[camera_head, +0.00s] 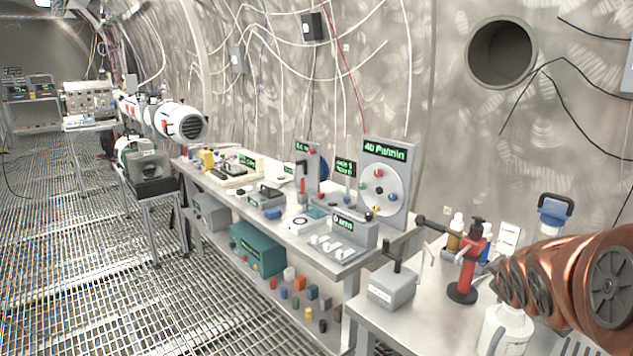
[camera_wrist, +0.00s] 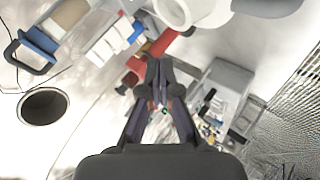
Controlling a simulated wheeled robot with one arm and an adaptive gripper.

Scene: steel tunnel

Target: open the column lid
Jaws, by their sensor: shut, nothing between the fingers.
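At the right of the bench stands a column-like vessel with a blue top (camera_head: 554,212) and a black handle, which looks like the column lid. Its lower part is behind my copper-coloured arm. In the wrist view the blue top (camera_wrist: 40,43) with its dark handle is at the upper left, beside a tan cylinder (camera_wrist: 68,14). It looks closed, though its seam is too small to tell. My gripper (camera_wrist: 160,66) is shut and empty in the wrist view, its fingertips to the right of the lid and apart from it. In the head view I cannot make out its fingers.
A red stand (camera_head: 466,266) with a black arm is left of my arm, and a white bottle (camera_head: 508,325) is in front. A grey box with a lever (camera_head: 391,287) sits on the near bench. The wall has a dark round port (camera_head: 502,52).

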